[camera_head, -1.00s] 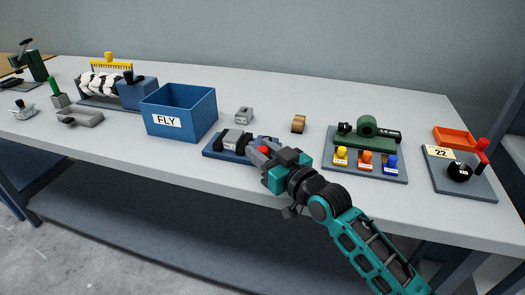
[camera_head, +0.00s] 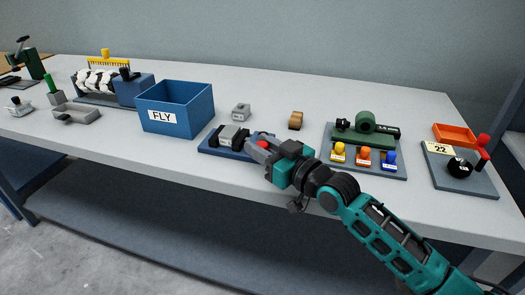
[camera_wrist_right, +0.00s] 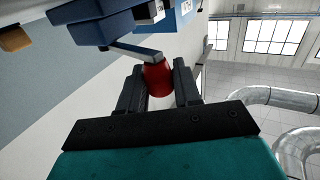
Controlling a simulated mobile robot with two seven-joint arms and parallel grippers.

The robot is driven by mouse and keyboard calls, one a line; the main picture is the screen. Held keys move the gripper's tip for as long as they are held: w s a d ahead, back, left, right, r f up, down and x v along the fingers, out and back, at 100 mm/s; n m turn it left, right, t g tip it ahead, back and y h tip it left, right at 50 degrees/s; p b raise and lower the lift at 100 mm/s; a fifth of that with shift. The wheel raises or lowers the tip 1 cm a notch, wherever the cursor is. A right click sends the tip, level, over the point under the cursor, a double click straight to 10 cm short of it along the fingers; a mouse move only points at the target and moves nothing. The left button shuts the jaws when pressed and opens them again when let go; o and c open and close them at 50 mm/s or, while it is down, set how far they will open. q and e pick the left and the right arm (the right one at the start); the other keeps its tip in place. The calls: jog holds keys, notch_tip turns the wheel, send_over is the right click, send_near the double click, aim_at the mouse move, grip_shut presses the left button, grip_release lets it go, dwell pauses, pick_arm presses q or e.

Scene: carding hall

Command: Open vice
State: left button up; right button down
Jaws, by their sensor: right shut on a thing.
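The vice sits on a blue base (camera_head: 206,147) near the front edge of the bench, with a grey block (camera_head: 229,135) between dark jaws. Its red handle knob (camera_head: 262,144) is on the right side of the vice. In the right wrist view the red knob (camera_wrist_right: 158,79) sits between the two dark fingers, at the end of a grey crank bar (camera_wrist_right: 132,51) that runs to the blue vice body (camera_wrist_right: 100,28). My right gripper (camera_head: 260,150) is shut on the knob. The gap between the vice jaws is hard to see. My left gripper is not in view.
A blue box marked FLY (camera_head: 196,113) stands left of the vice. A small grey block (camera_head: 241,111) and a tan roll (camera_head: 295,121) lie behind it. A board with a green device (camera_head: 367,136) and coloured knobs is to the right, then a panel (camera_head: 475,181) with an orange tray.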

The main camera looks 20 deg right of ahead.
jog(key=shift+d, duration=0.15)
jog(key=c, duration=0.9)
grip_release()
jog(key=shift+s, duration=0.15)
jog(key=v, duration=1.2)
jog(key=shift+s+d+p, duration=0.3)
jog(key=shift+p, duration=0.05)
jog(key=shift+c, duration=0.4)
